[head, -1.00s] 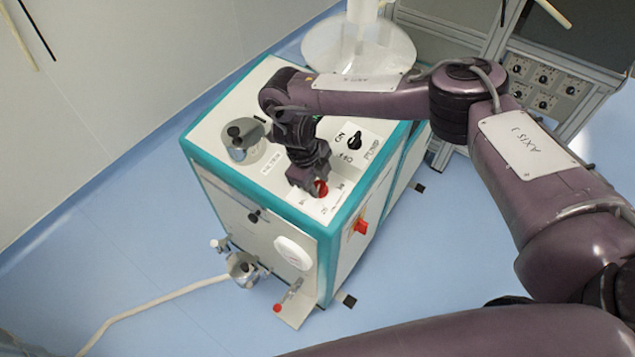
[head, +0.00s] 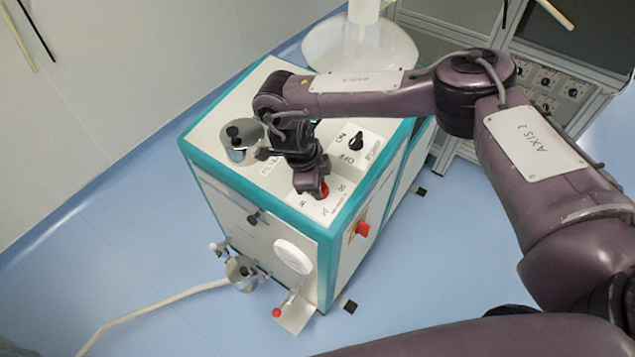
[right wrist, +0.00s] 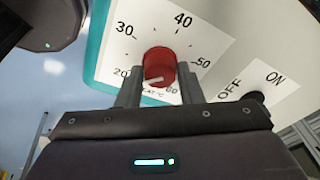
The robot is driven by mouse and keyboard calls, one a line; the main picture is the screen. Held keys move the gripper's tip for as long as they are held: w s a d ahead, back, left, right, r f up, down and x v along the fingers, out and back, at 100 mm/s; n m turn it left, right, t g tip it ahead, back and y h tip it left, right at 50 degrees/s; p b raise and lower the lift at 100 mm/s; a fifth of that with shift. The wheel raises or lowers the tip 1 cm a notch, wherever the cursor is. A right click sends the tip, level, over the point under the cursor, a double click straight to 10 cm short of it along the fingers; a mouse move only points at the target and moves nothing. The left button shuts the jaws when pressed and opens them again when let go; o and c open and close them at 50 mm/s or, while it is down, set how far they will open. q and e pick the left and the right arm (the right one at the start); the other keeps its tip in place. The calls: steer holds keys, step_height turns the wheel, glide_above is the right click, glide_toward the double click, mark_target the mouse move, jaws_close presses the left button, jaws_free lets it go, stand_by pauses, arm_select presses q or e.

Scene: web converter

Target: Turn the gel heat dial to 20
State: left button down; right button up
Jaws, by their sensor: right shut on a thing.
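The gel heat dial is a red round knob (right wrist: 160,62) on a white scale plate (right wrist: 205,40), marked 20, 30, 40, 50 and 60 in the right wrist view. A white pointer line on the knob slants toward the lower left, roughly toward the 20 side. My right gripper (right wrist: 159,72) is shut on the knob, one finger on each side. In the head view the red dial (head: 325,190) shows beside my right gripper (head: 317,190), on the top front corner of the white and teal machine (head: 225,185). My left gripper is out of view.
A black pump ON/OFF switch (head: 356,144) sits behind the dial. A steel cylinder (head: 240,142) stands on the machine top at left. A red knob (head: 362,229) sticks out of the side. A hose (head: 150,307) lies on the open blue floor.

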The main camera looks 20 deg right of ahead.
steer(key=o, duration=1)
steer(key=shift+c, duration=0.2)
steer(key=v, duration=0.7)
steer(key=shift+r, duration=0.4)
steer(key=shift+a, duration=0.1)
